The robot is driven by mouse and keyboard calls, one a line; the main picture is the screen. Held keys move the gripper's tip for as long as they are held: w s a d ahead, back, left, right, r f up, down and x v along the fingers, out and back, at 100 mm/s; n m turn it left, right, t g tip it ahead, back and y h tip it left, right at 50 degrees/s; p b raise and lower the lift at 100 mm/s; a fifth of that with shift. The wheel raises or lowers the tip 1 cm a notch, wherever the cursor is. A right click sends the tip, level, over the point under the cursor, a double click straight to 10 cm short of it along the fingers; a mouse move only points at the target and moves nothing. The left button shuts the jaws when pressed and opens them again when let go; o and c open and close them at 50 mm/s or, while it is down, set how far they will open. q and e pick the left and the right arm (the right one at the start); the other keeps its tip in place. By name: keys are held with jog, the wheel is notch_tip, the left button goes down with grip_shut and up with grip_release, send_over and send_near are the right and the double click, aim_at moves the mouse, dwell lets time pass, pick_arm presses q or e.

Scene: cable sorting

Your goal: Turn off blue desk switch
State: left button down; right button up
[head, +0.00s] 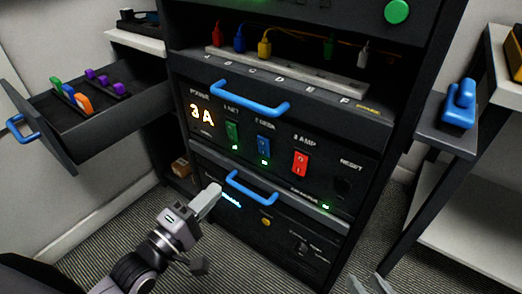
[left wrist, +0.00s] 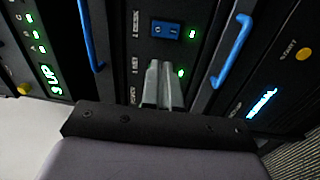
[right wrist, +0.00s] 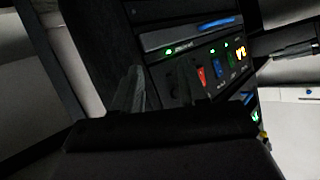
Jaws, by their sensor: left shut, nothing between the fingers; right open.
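The blue desk switch (head: 264,147) sits on the dark panel between a green switch (head: 232,132) and a red switch (head: 300,163). A small green light glows below it. In the left wrist view the blue switch (left wrist: 165,29) is upper middle, with a green light beside it. My left gripper (head: 214,192) is shut and empty, in front of the cabinet, lower left of the blue switch in the head view. Its fingers (left wrist: 163,84) hide the green switch in the left wrist view. My right gripper (head: 374,284) is open and empty at the bottom edge, away from the panel.
Blue handles (head: 237,98) (head: 250,189) stick out above and below the switch row. An open drawer (head: 105,125) with coloured clips is at left. A side shelf (head: 447,138) holding a blue object stands at right. Coloured plugs (head: 264,48) sit above the panel.

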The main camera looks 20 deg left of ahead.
pick_arm(q)
jog(key=shift+w+r+n, duration=0.15)
jog(key=shift+w+n, duration=0.15)
jog(key=shift+w, duration=0.1)
